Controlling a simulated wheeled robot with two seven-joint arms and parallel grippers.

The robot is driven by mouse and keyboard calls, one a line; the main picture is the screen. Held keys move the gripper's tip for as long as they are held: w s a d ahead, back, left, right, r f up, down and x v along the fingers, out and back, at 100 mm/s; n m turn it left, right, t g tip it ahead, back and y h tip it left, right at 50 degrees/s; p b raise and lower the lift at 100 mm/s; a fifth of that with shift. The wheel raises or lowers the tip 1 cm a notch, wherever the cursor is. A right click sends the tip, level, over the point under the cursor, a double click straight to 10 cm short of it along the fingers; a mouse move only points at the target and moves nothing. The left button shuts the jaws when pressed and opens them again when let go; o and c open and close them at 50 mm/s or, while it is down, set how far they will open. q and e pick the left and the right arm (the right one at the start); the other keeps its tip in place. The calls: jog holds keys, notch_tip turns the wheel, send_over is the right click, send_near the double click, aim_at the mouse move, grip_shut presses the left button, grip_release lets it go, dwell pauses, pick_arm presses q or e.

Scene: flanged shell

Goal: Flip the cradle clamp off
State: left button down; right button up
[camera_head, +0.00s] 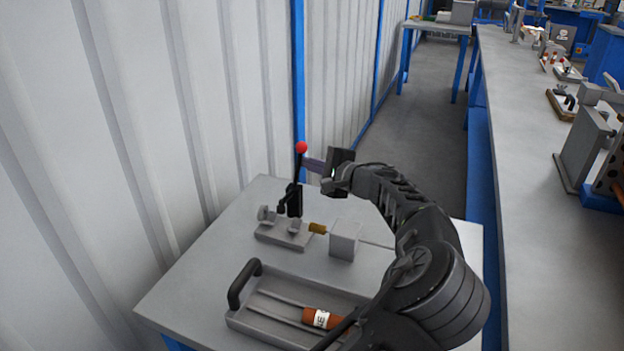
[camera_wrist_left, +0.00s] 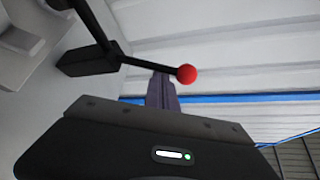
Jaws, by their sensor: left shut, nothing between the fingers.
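The cradle clamp (camera_head: 293,200) stands on a small grey base (camera_head: 284,234) on the table. Its black lever points up and ends in a red ball knob (camera_head: 301,147). The knob also shows in the left wrist view (camera_wrist_left: 187,74), with the black lever (camera_wrist_left: 145,64) running to it from the left. My left gripper (camera_head: 314,165) is shut and empty, just right of the lever below the knob. In the left wrist view its fingers (camera_wrist_left: 162,92) end close to the lever; I cannot tell whether they touch. My right gripper is not in view.
A brass-coloured piece (camera_head: 318,228) and a grey block (camera_head: 344,240) sit right of the clamp. A grey tray (camera_head: 262,318) with a black handle and an orange-brown labelled cylinder (camera_head: 322,319) lies in front. A corrugated wall (camera_head: 150,120) rises behind the table at left.

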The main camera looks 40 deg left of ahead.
pick_arm(q)
jog(key=shift+s+d+r+b, duration=0.15)
jog(key=shift+s+r+b, duration=0.15)
jog(key=shift+s+b, duration=0.2)
dwell(0.3)
jog(key=v, duration=0.8)
jog(key=shift+f, duration=0.1)
dwell(0.5)
